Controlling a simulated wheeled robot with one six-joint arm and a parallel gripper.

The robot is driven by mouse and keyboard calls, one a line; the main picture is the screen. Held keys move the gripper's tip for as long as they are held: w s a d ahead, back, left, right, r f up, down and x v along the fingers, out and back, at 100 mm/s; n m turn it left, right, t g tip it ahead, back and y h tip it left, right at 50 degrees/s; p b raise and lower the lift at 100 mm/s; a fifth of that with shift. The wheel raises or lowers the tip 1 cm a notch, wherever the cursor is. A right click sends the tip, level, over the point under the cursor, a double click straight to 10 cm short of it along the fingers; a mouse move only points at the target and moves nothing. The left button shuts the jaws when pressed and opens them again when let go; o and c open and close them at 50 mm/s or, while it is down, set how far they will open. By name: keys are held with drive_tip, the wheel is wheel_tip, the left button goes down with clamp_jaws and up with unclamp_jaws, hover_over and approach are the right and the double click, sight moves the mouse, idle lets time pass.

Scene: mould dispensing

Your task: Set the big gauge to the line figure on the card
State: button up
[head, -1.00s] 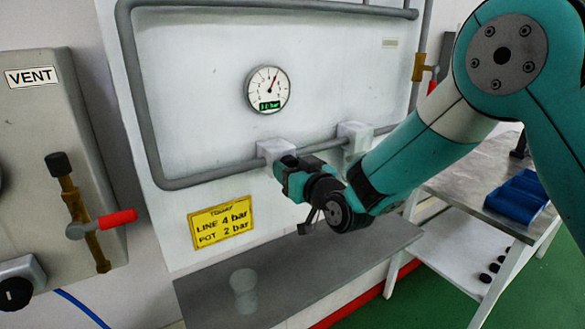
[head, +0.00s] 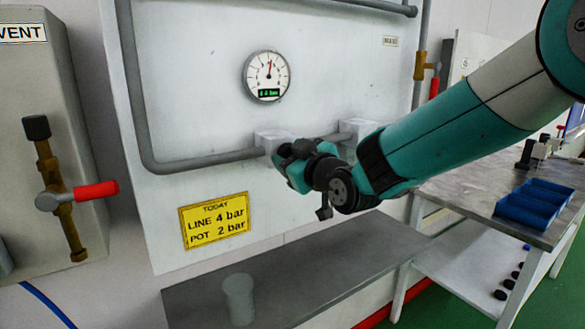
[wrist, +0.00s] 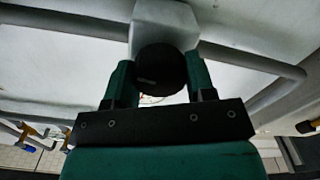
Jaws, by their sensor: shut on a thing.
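The big gauge (head: 266,76) is a round white dial on the white panel. Its red needle points slightly right of straight up, and its green display seems to read about 4.4 bar, though the digits are blurred. The yellow card (head: 214,220) below it reads TODAY, LINE 4 bar, POT 2 bar. My gripper (head: 287,160) is at the pipe block below the gauge. In the wrist view, my gripper's fingers (wrist: 160,78) are shut on a round black knob (wrist: 160,65) in front of a pale block (wrist: 165,20). In the head view the gripper hides the knob.
A grey pipe (head: 205,163) runs along the panel through the blocks. A grey VENT box (head: 28,140) with a red-handled valve (head: 95,191) stands at left. A pale cup (head: 239,298) stands on the shelf below. A blue tray (head: 540,203) lies on the right bench.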

drive_tip(key=o, duration=0.9)
drive_tip(key=shift+o, duration=0.2)
drive_tip(key=shift+d, duration=0.1)
drive_tip(key=b+v, duration=0.5)
drive_tip(key=v, duration=1.2)
drive_tip(key=shift+s+d, duration=0.1)
drive_tip(key=shift+s, duration=0.05)
drive_tip(key=s+d+f+m+g+h+p, duration=0.2)
drive_tip(key=s+d+f+g+h, duration=0.1)
drive_tip(key=s+g, duration=0.4)
drive_tip(key=s+d+f+m+g+h+p, duration=0.2)
drive_tip(key=s+d+f+g, duration=0.2)
drive_tip(key=s+g, duration=0.4)
drive_tip(key=s+f, duration=0.1)
drive_tip(key=s, duration=0.4)
drive_tip(key=shift+s+m+h, duration=0.3)
drive_tip(key=shift+s+h, duration=0.1)
drive_tip(key=shift+d+f, duration=0.1)
drive_tip(key=shift+f, duration=0.05)
